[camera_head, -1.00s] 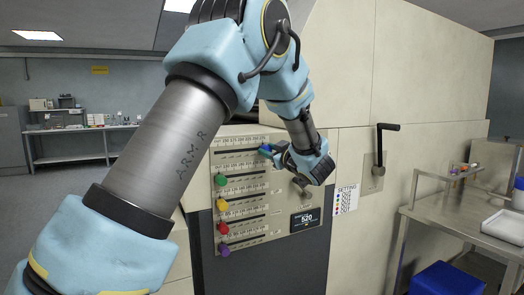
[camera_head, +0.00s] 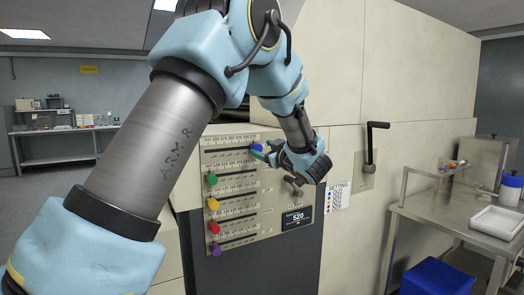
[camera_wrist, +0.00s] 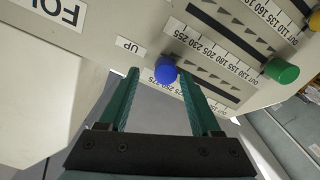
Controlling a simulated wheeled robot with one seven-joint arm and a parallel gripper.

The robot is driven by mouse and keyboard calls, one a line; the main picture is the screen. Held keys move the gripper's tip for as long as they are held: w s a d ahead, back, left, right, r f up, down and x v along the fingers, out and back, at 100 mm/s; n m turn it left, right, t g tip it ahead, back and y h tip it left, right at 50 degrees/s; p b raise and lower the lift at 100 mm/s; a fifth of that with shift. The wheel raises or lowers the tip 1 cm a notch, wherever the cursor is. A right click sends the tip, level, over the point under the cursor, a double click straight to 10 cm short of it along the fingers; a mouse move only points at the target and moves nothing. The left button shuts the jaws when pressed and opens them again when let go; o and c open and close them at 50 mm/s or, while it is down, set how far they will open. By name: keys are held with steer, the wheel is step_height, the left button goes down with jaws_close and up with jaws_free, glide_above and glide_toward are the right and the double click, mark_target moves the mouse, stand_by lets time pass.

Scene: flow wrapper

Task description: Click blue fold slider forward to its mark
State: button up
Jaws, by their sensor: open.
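The blue slider knob (camera_head: 256,147) is at the right end of the top scale row on the panel (camera_head: 262,215). In the wrist view the blue knob (camera_wrist: 165,72) sits at the high-number end of its scale, near the "UP" label (camera_wrist: 130,46). My gripper (camera_head: 262,152) is at the knob from the right in the head view. In the wrist view its two green fingers (camera_wrist: 161,78) are open, one on each side of the knob, with a gap visible. I cannot tell whether either finger touches it. The knob's target mark cannot be made out.
Green (camera_head: 212,179), yellow (camera_head: 213,204), red (camera_head: 214,227) and purple (camera_head: 215,250) knobs sit at the left ends of lower rows. A display (camera_head: 298,218) reads 520. A settings card (camera_head: 336,196) and black crank (camera_head: 372,140) are to the right. A steel table (camera_head: 450,215) stands further right.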

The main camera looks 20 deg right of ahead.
steer(key=s+d+b, duration=0.1)
steer(key=s+b, duration=0.1)
steer(key=s, duration=0.7)
steer(key=shift+s+d, duration=0.1)
steer(key=shift+d, duration=0.05)
